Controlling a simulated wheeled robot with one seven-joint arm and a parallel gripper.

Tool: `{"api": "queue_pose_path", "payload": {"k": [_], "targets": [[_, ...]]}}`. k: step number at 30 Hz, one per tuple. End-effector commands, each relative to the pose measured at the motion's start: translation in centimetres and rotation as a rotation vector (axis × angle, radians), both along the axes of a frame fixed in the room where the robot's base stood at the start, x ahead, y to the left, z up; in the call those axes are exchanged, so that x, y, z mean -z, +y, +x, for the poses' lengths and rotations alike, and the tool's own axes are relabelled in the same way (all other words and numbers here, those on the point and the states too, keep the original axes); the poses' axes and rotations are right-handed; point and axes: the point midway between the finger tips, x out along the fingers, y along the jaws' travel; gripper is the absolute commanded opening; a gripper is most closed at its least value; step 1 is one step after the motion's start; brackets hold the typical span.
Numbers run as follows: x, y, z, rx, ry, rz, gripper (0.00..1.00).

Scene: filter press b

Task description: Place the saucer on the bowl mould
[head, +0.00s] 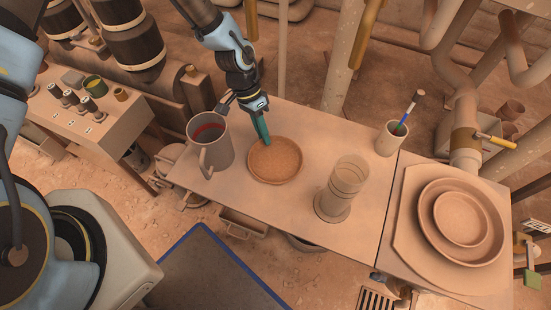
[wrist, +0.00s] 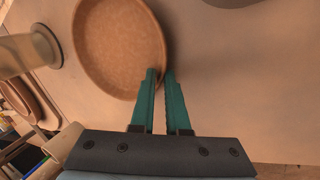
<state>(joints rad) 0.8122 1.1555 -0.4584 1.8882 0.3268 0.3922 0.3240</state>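The saucer (head: 275,160) is a round, shallow terracotta dish with a raised rim, at the middle of the table. It also shows in the wrist view (wrist: 118,45). My gripper (head: 266,139) has teal fingers pointing down at the saucer's far left edge. In the wrist view the fingers (wrist: 161,75) are close together on either side of the rim, one inside and one outside, and look shut on it. The saucer looks level, at or very near the tabletop. What looks like the bowl mould (head: 428,237), round with concentric rings, lies on a board at the right.
A grey mug (head: 224,150) with red contents stands just left of the saucer. A clear cylinder (head: 334,203) stands between the saucer and the board (head: 404,240). A cup (head: 390,142) holding tools is near the far right table corner. A pipe (head: 464,120) rises behind the board.

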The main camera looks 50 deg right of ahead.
Motion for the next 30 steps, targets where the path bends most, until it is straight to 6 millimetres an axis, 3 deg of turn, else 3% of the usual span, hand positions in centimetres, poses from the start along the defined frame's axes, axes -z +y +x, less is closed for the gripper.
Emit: {"api": "queue_pose_path", "payload": {"k": [4,30], "targets": [[-0.02,0.0,0.01,-0.001,0.0,0.0,0.0],[-0.05,0.01,0.02,-0.001,0.0,0.0,0.0]]}}
